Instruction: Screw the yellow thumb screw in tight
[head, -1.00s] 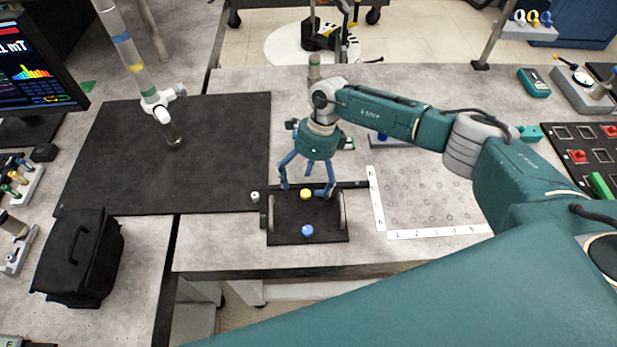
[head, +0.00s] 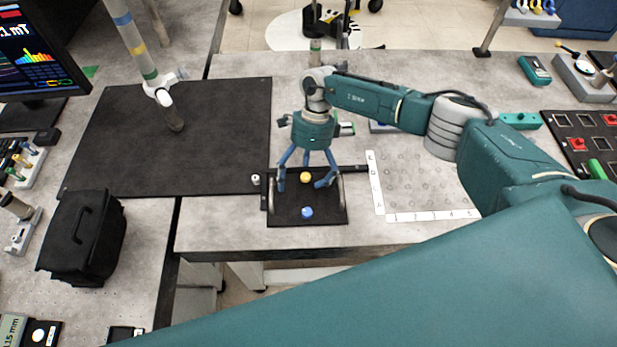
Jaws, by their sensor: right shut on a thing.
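The yellow thumb screw (head: 306,177) stands on the small black plate (head: 328,217), near its back edge, in the head view. A blue thumb screw (head: 307,212) is nearer the front of the same plate. My right gripper (head: 306,181) points down from above with its blue fingers spread around the yellow screw; it is shut on that screw, though the contact itself is hard to make out. I cannot tell how deep the screw sits. My left gripper is not in view.
Two upright grey curved pieces flank the plate. A numbered hole board (head: 420,215) lies to its right and a large black mat (head: 225,130) to its left. A banded post with a probe (head: 172,122) hangs over the mat. A black case (head: 82,240) stands at left.

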